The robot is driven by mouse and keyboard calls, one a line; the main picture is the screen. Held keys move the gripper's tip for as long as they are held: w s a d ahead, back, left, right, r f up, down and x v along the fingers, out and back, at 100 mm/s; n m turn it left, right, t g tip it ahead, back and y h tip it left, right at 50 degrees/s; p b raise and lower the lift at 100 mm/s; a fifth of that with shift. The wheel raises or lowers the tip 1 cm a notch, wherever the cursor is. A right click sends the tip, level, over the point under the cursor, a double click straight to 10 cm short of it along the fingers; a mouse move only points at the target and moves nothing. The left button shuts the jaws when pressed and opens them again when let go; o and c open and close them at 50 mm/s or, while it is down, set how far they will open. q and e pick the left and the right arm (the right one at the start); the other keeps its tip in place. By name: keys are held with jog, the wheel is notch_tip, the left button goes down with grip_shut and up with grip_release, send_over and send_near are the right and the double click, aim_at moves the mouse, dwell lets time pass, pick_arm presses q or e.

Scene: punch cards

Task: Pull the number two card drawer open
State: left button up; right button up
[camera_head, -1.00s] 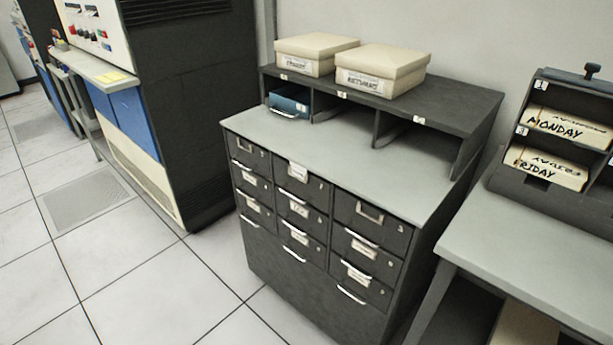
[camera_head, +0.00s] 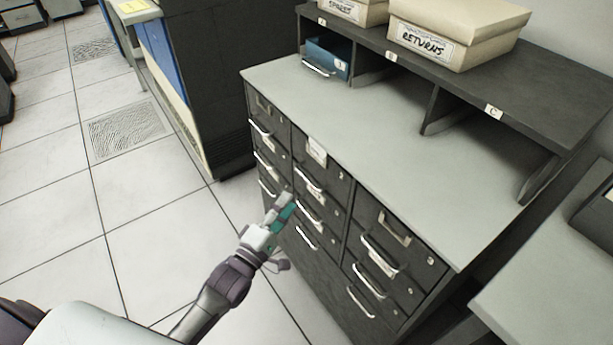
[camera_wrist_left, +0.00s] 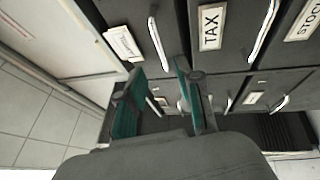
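The dark card cabinet (camera_head: 325,265) has three columns of drawers with pale bar handles, and all its drawers look shut. The middle column's top drawer (camera_head: 316,150) carries a white label; the drawer numbers are too small to read surely. My left gripper (camera_head: 283,206) is in front of the left and middle columns, low beside their handles. In the left wrist view its two teal fingers (camera_wrist_left: 160,98) are apart with nothing between them. A bar handle (camera_wrist_left: 158,42) lies beyond the fingertips, close to a drawer labelled TAX (camera_wrist_left: 211,28). Contact is not visible. My right gripper is not in view.
The cabinet's grey top (camera_head: 390,125) is clear in front of a dark shelf unit (camera_head: 560,95). A blue box (camera_head: 328,58) sits in its left compartment, and a RETURNS box (camera_head: 455,35) on top. A grey table (camera_head: 560,290) stands at right. Floor at left is open.

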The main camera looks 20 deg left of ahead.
aim_at(305, 177)
pick_arm(q)
jog(key=x, duration=0.9)
jog(key=shift+f, duration=0.15)
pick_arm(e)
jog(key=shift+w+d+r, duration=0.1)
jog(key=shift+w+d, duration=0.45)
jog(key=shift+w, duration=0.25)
pick_arm(q)
grip_shut()
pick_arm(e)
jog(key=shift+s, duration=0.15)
